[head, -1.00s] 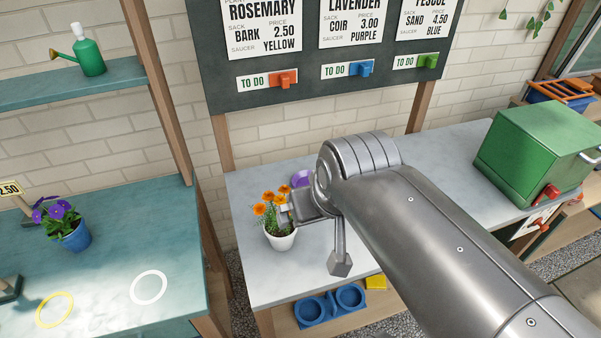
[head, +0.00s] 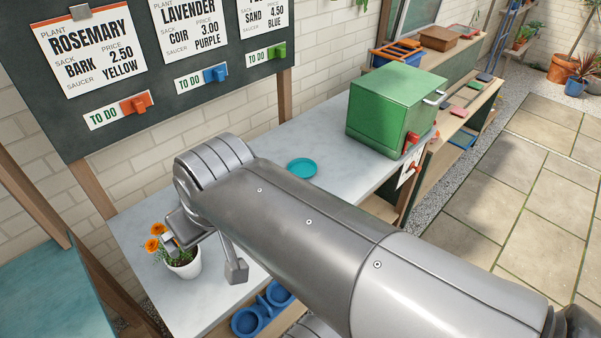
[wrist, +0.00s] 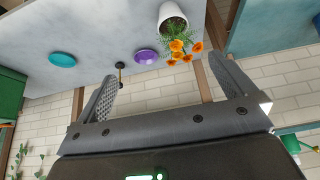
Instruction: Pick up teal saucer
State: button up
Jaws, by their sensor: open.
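The teal saucer (head: 302,168) lies flat on the pale grey bench (head: 300,128), between my arm and the green box in the head view. In the wrist view the teal saucer (wrist: 62,60) is at the upper left, left of and apart from my gripper. My gripper (wrist: 164,84) is open, its two fingers spread with nothing between them that I can see held. In the head view my gripper (head: 180,238) is by the orange-flowered pot, well to the left of the saucer, and partly hidden by my arm.
A white pot of orange flowers (head: 184,264) stands near my gripper. A purple saucer (wrist: 146,56) shows in the wrist view. A green box (head: 395,108) stands at the bench's right end. Blue holders (head: 246,322) sit below. Bare bench surrounds the teal saucer.

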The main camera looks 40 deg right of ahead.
dwell(0.6)
jog(key=w+d+m+h, duration=0.1)
jog(key=w+d, duration=0.7)
jog(key=w, duration=0.3)
jog(key=m+g, duration=0.1)
jog(key=m, duration=0.3)
send_over(302, 169)
jog(key=s+a, duration=0.1)
jog(key=s, duration=0.3)
jog(key=shift+h, duration=0.4)
jog(key=f, duration=2.3)
jog(key=shift+w+a, duration=0.2)
jog(key=shift+x, duration=3.15)
jog(key=shift+a, duration=0.1)
jog(key=shift+c, duration=0.2)
